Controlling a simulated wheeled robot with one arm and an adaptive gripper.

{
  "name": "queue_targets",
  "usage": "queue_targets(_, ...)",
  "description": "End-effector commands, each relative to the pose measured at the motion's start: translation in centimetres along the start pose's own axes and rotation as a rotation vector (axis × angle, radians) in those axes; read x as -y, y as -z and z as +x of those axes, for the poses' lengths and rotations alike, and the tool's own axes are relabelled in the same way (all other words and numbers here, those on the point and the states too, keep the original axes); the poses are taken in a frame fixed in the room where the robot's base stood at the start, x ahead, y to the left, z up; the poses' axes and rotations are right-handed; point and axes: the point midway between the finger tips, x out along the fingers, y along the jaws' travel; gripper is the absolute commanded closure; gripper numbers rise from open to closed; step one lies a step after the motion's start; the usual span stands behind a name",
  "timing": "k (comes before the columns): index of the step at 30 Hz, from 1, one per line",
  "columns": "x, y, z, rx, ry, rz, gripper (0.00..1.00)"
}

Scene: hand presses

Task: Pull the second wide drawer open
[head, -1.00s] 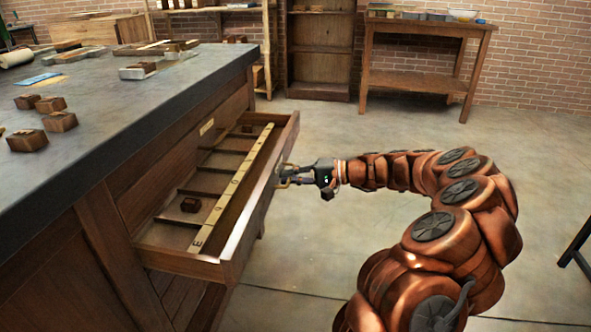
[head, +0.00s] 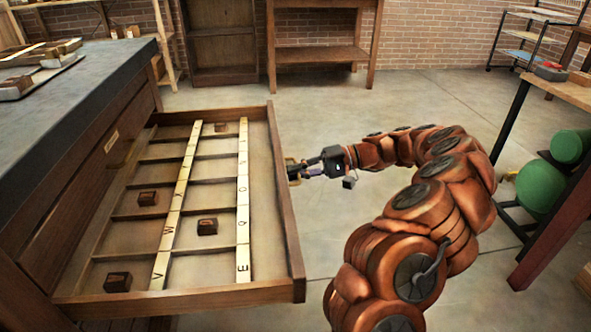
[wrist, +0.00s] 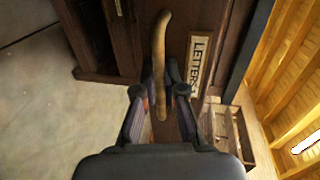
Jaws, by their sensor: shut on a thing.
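A wide wooden drawer (head: 287,215) stands far out of the workbench (head: 70,185). It has compartments divided by lettered strips, and a few small dark blocks lie inside. My gripper (head: 297,172) is at the outer face of the drawer front, shut on the drawer's handle (head: 291,165). In the wrist view the handle (wrist: 161,55) is a curved brass-coloured bar between my fingers (wrist: 160,95). A label reading LETTERS (wrist: 200,62) is beside it on the drawer front (wrist: 180,30). The fingers' contact is small in the head view.
A closed drawer front with a label (head: 112,141) is in the bench above the open drawer. A table (head: 560,92) with green cylinders (head: 541,186) below it stands at the right. Bare concrete floor (head: 300,110) lies beyond the drawer.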

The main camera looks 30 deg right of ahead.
Motion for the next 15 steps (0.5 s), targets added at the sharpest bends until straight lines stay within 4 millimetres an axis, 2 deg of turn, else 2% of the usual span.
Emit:
queue_targets(13, -0.01, 0.13, -0.18, -0.002, -0.001, -0.002, 1.0)
queue_targets(14, -0.01, 0.13, -0.19, -0.002, -0.001, -0.002, 0.88)
queue_targets(15, -0.02, 0.13, -0.19, -0.002, -0.001, -0.002, 0.84)
